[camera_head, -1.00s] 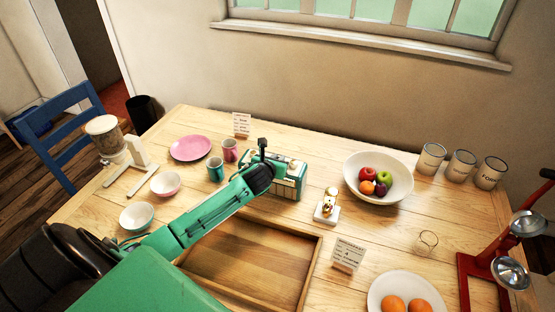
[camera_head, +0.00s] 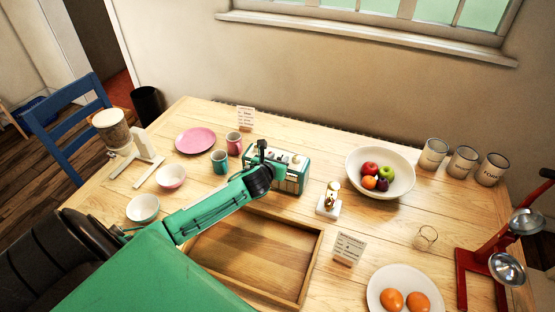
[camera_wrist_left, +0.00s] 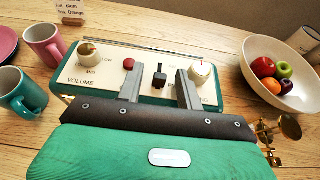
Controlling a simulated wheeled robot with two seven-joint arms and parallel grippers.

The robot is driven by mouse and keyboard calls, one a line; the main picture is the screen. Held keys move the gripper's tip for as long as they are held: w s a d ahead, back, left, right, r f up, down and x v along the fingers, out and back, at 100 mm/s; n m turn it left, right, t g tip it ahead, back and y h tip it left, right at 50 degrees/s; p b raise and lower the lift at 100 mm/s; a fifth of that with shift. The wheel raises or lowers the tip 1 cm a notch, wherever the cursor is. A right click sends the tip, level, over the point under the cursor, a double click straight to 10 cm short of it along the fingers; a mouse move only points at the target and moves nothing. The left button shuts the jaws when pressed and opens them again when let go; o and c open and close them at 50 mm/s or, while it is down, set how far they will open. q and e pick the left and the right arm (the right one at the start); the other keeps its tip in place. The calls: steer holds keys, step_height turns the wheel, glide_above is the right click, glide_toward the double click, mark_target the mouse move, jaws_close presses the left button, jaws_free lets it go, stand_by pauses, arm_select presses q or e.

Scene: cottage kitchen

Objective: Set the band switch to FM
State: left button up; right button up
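The radio (camera_head: 293,178) is a teal box with a cream top panel and stands on the table behind the wooden tray. In the left wrist view its panel (camera_wrist_left: 108,72) carries a VOLUME knob (camera_wrist_left: 88,50), a red button (camera_wrist_left: 129,64), a small black band switch (camera_wrist_left: 159,72) and a cream knob (camera_wrist_left: 200,73). The lettering near the switch is partly hidden, so I cannot read its setting. My left gripper (camera_wrist_left: 159,88) is open over the panel, one finger on each side of the switch, with gaps between. In the head view my left gripper (camera_head: 262,152) is at the radio's left part. My right gripper is out of view.
Pink and teal mugs (camera_head: 233,143) stand left of the radio. A fruit bowl (camera_head: 408,185) and a small brass-and-white object (camera_head: 328,205) stand to its right. The wooden tray (camera_head: 312,265) lies in front. A red juicer (camera_head: 468,262) stands at far right.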

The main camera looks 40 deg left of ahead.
arm_select(q)
steer(key=b+v, duration=0.1)
steer(key=v, duration=1.2)
steer(key=shift+s+b, duration=0.4)
steer(key=shift+d, duration=0.15)
